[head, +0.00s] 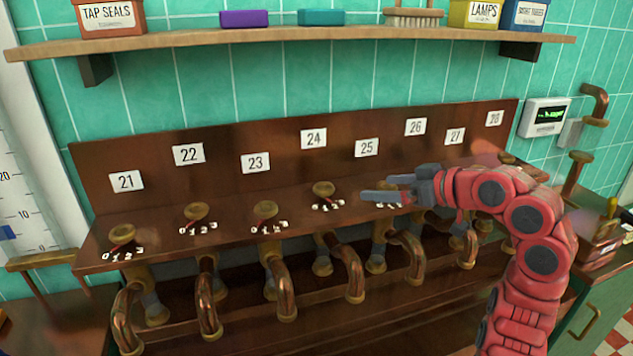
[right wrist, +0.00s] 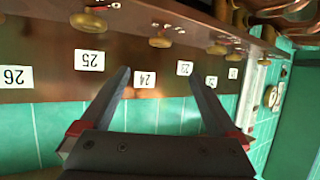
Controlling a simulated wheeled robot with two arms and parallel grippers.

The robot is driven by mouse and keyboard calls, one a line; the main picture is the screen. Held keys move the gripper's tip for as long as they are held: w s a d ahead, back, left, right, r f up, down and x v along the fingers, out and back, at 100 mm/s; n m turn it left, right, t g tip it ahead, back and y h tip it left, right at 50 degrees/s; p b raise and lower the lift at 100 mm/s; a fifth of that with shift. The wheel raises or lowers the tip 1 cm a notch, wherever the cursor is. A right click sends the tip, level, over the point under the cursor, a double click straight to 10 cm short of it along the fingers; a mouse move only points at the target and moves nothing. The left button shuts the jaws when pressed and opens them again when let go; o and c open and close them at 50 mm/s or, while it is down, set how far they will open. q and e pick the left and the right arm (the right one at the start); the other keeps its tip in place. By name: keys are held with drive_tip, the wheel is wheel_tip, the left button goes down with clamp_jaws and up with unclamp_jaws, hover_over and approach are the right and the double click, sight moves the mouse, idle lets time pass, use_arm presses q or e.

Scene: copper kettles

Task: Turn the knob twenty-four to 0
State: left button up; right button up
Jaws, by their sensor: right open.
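Knob twenty-four (head: 323,188) is a round brass knob on the wooden ledge, below the white label 24 (head: 313,139). White marks 0 to 3 lie in front of it; its exact setting is too small to tell. My right gripper (head: 376,188) is open and empty just right of this knob, in front of the label 25 and apart from knob twenty-four. In the right wrist view, which is upside down, label 24 (right wrist: 145,79) shows between the open fingers (right wrist: 158,72), with a brass knob (right wrist: 160,42) beyond the tips. My left gripper is not in view.
Similar knobs stand on both sides, such as those under 23 (head: 265,209) and 22 (head: 197,211). My right gripper hides much of the one under 25. Copper pipes (head: 283,285) run below the ledge. A shelf (head: 300,38) with boxes hangs above the label board.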

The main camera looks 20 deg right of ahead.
sight(326, 187)
drive_tip(key=p+x, duration=0.3)
drive_tip(key=x, duration=1.3)
drive_tip(key=shift+a+r, duration=0.15)
drive_tip(key=shift+w+a+f, duration=0.15)
drive_tip(key=shift+w+f, duration=0.1)
drive_tip(key=shift+w, duration=0.05)
drive_tip(key=shift+c, duration=0.2)
drive_tip(key=c, duration=1.3)
